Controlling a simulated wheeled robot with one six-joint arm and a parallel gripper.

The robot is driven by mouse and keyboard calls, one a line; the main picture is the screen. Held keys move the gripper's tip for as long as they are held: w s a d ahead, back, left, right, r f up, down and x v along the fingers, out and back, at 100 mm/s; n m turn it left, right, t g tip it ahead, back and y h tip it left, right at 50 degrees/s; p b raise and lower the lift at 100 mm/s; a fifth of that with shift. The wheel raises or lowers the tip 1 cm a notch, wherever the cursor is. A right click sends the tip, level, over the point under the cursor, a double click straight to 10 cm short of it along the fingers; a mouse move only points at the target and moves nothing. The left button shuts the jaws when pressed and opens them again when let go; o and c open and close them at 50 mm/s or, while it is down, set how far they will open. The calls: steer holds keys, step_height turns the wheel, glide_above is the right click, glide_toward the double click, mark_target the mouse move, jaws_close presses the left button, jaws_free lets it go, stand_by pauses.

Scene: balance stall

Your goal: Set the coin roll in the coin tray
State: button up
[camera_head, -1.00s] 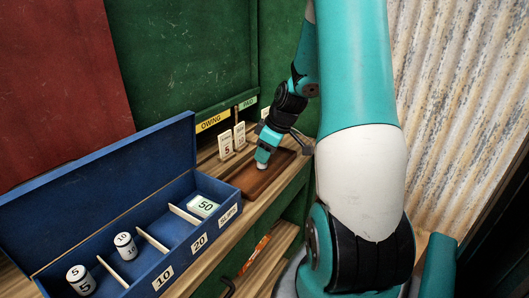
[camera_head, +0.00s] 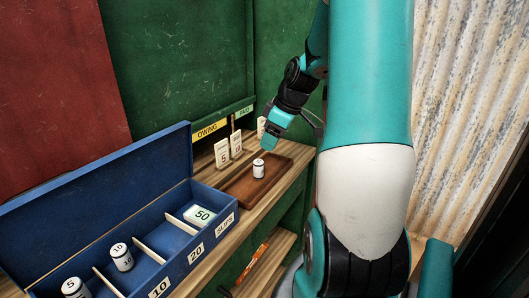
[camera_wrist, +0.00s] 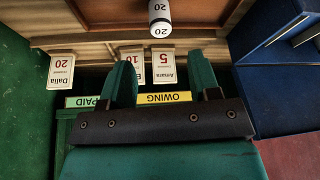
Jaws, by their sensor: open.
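A white coin roll (camera_head: 258,169) with dark bands stands upright in the brown wooden coin tray (camera_head: 238,190) on the counter. In the wrist view the coin roll (camera_wrist: 160,18) is marked 20 and is cut by the top edge, with the tray (camera_wrist: 105,14) around it. My gripper (camera_head: 268,146) is above and just behind the roll, apart from it. In the wrist view my gripper (camera_wrist: 161,82) has its two green fingers spread with nothing between them.
An open blue cash box (camera_head: 150,215) at left holds rolls marked 5 (camera_head: 75,288) and 10 (camera_head: 121,257) and a slip marked 50 (camera_head: 200,215). Name cards stand behind the tray by the OWING label (camera_head: 208,130) and PAID label (camera_head: 244,112).

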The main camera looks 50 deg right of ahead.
steer(key=w+a+r+n+g+y, duration=0.1)
steer(key=a+r, duration=0.2)
steer(key=a, duration=0.8)
steer(key=a+r+n+g+y, duration=0.1)
steer(key=a+r, duration=0.1)
steer(key=a, duration=0.9)
steer(key=s+a+n+g, duration=0.1)
steer(key=s+a+g, duration=0.1)
steer(key=s+a, duration=1.1)
steer(key=a, duration=0.4)
steer(key=shift+a+n+y, duration=0.3)
steer(key=shift+y, duration=0.1)
